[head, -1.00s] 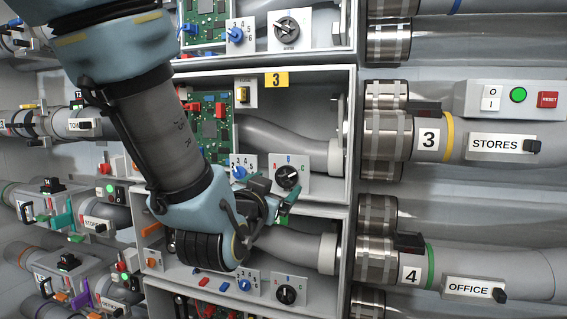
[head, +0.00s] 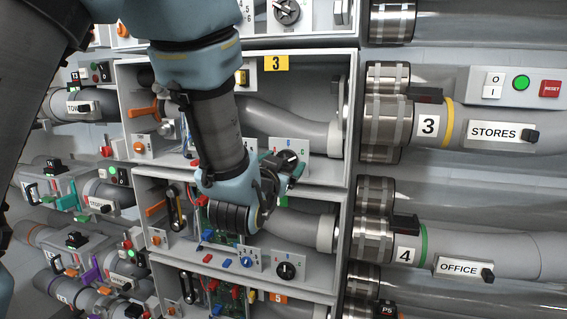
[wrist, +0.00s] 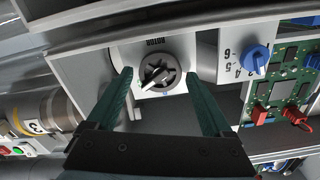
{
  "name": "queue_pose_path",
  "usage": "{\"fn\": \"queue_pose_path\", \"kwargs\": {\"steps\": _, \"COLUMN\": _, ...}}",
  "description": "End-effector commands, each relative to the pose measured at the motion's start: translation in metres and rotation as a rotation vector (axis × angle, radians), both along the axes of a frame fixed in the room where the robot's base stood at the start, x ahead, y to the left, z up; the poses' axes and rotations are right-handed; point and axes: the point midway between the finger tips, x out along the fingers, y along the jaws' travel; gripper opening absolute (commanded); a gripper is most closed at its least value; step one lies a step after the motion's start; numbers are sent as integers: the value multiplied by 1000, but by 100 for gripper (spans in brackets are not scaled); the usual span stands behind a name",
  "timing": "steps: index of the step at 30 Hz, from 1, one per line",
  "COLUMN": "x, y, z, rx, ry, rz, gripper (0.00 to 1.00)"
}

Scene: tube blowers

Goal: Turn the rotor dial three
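The rotor dial three is a round black knob (head: 288,160) on a white plate (head: 304,153) in the compartment with the yellow 3 tag (head: 276,63). In the wrist view the knob (wrist: 159,74) appears inverted, with a light ridge across its face and the word ROTOR above it. My gripper (head: 279,169) is beside and below the knob in the head view. In the wrist view the two teal fingers of my gripper (wrist: 160,72) stand apart, one on each side of the knob, with a gap to it. The fingers are open and empty. How far they are from the plate is unclear.
A blue numbered knob (wrist: 257,59) and a green circuit board (wrist: 292,82) sit right of the dial in the wrist view. Compartment four's rotor knob (head: 286,271) is below my gripper. The cabinet's side wall (head: 351,130) and shelf edge (head: 315,181) bound the space.

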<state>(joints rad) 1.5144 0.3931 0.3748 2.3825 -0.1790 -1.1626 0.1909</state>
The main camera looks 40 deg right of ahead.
Motion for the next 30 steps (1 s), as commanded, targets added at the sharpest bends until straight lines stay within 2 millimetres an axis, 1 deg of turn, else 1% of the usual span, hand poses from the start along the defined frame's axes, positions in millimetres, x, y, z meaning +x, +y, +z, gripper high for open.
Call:
{"fn": "queue_pose_path", "kwargs": {"steps": 1, "x": 0, "y": 0, "z": 0, "rx": 0, "ry": 0, "rz": 0, "gripper": 78}}
{"fn": "queue_pose_path", "kwargs": {"steps": 2, "x": 0, "y": 0, "z": 0, "rx": 0, "ry": 0, "rz": 0, "gripper": 75}}
{"fn": "queue_pose_path", "kwargs": {"steps": 19, "x": 0, "y": 0, "z": 0, "rx": 0, "ry": 0, "rz": 0, "gripper": 11}}
{"fn": "queue_pose_path", "kwargs": {"steps": 20, "x": 0, "y": 0, "z": 0, "rx": 0, "ry": 0, "rz": 0, "gripper": 10}}
{"fn": "queue_pose_path", "kwargs": {"steps": 30, "x": 1, "y": 1, "z": -3, "rx": -34, "ry": 49, "rz": 0, "gripper": 10}}
